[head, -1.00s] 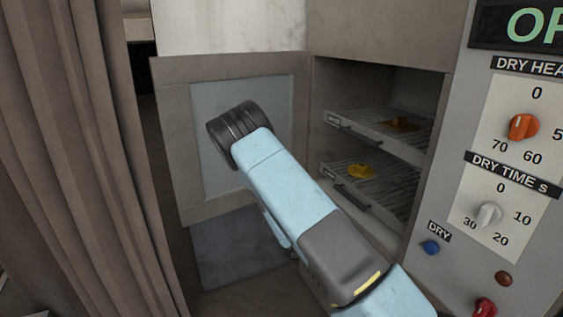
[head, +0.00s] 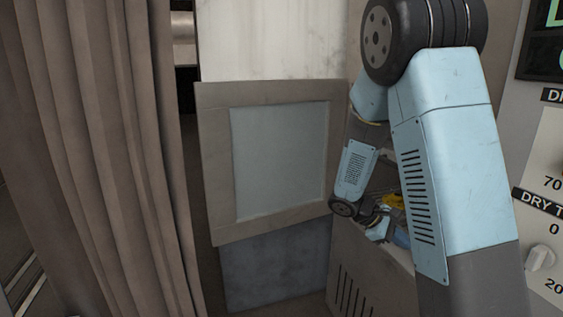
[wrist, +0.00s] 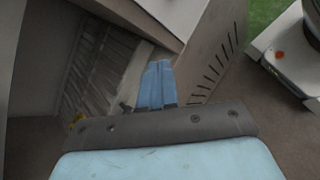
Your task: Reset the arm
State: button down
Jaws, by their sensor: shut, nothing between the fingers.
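My arm is raised and bent in the head view, its large blue links filling the right side. My gripper (head: 398,237) is small and partly hidden behind my arm, low at the front of the open drying cabinet. In the wrist view its blue fingers (wrist: 160,78) are together with nothing between them. They point past the cabinet's front edge, beside a ribbed rack (wrist: 95,75). I cannot tell whether they touch anything.
The cabinet door (head: 212,165) stands open left of my arm. A yellow piece (head: 393,201) lies in the cabinet, mostly hidden. A brown curtain (head: 100,150) hangs at the left. A control panel with a knob (head: 541,258) is at the right edge. Vent slots (wrist: 215,75) mark the cabinet front.

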jog(key=s+a+r+m+t+y, duration=0.3)
jog(key=s+a+r+m+y, duration=0.1)
jog(key=s+r, duration=0.6)
jog(key=s+a+r+m+t+y, duration=0.4)
jog(key=s+a+r+m+y, duration=0.1)
jog(key=s+r, duration=0.5)
jog(key=shift+s+a+r+y, duration=0.35)
jog(key=shift+r+y, duration=0.1)
jog(key=shift+y, duration=0.25)
